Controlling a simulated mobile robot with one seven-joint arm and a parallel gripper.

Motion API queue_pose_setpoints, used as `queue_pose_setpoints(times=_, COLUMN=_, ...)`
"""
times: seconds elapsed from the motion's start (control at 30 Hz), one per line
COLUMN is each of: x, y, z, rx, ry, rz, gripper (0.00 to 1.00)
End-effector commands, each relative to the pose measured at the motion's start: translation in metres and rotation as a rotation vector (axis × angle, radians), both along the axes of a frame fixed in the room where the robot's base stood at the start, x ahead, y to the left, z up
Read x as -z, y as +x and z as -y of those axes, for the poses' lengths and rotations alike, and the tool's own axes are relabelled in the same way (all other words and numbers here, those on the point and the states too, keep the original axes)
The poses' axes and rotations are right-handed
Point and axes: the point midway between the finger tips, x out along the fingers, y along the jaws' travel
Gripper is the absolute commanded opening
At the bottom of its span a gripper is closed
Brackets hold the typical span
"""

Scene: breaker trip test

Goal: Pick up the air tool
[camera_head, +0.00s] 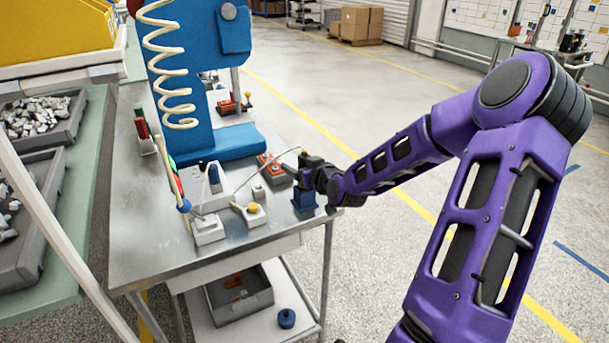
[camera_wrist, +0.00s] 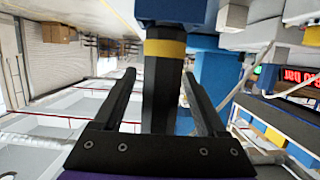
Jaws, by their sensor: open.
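The air tool (camera_head: 311,159) appears to be the dark upright piece at the right edge of the metal bench, above a small blue block (camera_head: 304,199). In the wrist view a dark shaft with a yellow band, apparently the tool (camera_wrist: 162,90), runs between my fingers, with a blue part at the top. My gripper (camera_head: 318,178) reaches it from the right. In the wrist view my gripper (camera_wrist: 160,75) is open, one finger on each side of the shaft, with gaps showing. My gripper hides part of the tool in the head view.
The bench (camera_head: 145,232) carries a blue stand (camera_head: 187,110) with a coiled cream hose (camera_head: 165,60). Small white boxes and an orange block sit left of my gripper. A thin cable arches close to the tool.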

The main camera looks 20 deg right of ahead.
Motion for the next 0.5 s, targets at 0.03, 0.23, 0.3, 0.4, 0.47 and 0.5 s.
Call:
queue_pose_setpoints(times=0.03, x=-0.0001, y=-0.0001, z=0.0001, rx=0.0, ry=0.0, rz=0.0, gripper=0.74)
queue_pose_setpoints(times=0.23, x=-0.0002, y=-0.0003, z=0.0002, rx=0.0, ry=0.0, rz=0.0, gripper=0.58)
queue_pose_setpoints(times=0.3, x=-0.0002, y=-0.0004, z=0.0002, rx=0.0, ry=0.0, rz=0.0, gripper=0.45)
queue_pose_setpoints(times=0.4, x=-0.0002, y=-0.0004, z=0.0001, rx=0.0, ry=0.0, rz=0.0, gripper=0.27)
queue_pose_setpoints(times=0.47, x=-0.0003, y=-0.0005, z=0.0001, rx=0.0, ry=0.0, rz=0.0, gripper=0.17)
queue_pose_setpoints(times=0.5, x=-0.0003, y=-0.0005, z=0.0001, rx=0.0, ry=0.0, rz=0.0, gripper=0.09)
